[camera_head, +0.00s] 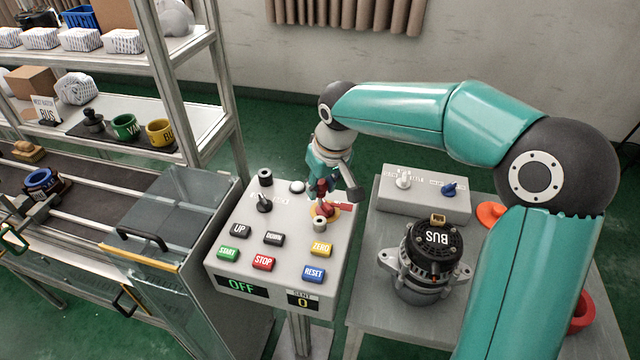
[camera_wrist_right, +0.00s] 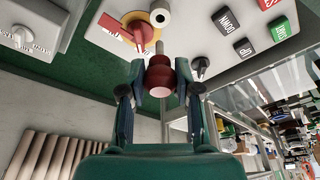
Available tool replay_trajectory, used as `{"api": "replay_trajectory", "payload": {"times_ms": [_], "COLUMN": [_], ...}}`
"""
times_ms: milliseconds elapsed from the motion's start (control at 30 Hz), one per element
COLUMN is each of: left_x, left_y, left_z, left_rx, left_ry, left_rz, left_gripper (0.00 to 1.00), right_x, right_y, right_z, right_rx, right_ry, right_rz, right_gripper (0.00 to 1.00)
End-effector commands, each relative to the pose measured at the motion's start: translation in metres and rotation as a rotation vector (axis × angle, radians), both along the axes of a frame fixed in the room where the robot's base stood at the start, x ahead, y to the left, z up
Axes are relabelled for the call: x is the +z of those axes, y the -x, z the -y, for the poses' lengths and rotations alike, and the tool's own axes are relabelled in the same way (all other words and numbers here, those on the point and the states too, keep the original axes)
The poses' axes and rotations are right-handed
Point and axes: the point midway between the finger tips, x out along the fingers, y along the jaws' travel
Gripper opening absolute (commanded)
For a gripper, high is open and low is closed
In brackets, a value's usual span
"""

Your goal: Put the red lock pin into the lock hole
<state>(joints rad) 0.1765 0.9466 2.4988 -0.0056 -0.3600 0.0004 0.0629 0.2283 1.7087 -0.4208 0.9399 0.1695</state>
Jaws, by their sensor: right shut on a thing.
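My right gripper (camera_head: 323,190) is over the back right of the control box (camera_head: 222,232). In the right wrist view it is shut on the red lock pin (camera_wrist_right: 159,77) by its round red head. The pin's grey shank points at the panel beside a red rotary handle (camera_wrist_right: 112,27) on a yellow disc (camera_wrist_right: 140,22). I cannot tell whether its tip is in a hole or only near one. A pale round post with a dark opening (camera_wrist_right: 160,16) stands close by; it also shows in the head view (camera_head: 320,224). My left gripper is not in view.
Buttons, including a red STOP button (camera_head: 264,262), cover the box's front. A black knob (camera_head: 264,203) is left of the gripper. A table with an alternator (camera_head: 432,262) and a grey switch box (camera_head: 425,196) is at right. A guarded conveyor (camera_head: 95,205) is at left.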

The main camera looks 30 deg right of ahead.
Motion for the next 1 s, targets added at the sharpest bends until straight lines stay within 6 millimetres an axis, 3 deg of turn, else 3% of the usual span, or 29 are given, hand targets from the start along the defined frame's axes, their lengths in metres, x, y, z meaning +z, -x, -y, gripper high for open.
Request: {"api": "replay_trajectory", "payload": {"times_ms": [1000], "left_x": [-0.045], "left_y": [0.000], "left_z": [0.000], "left_rx": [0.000], "left_ry": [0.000], "left_rz": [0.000], "left_gripper": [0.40], "right_x": [-0.053], "right_y": [-0.002], "right_z": [-0.003], "right_rx": [0.006], "right_ry": [0.001], "right_rz": [0.000], "right_gripper": [0.00]}}
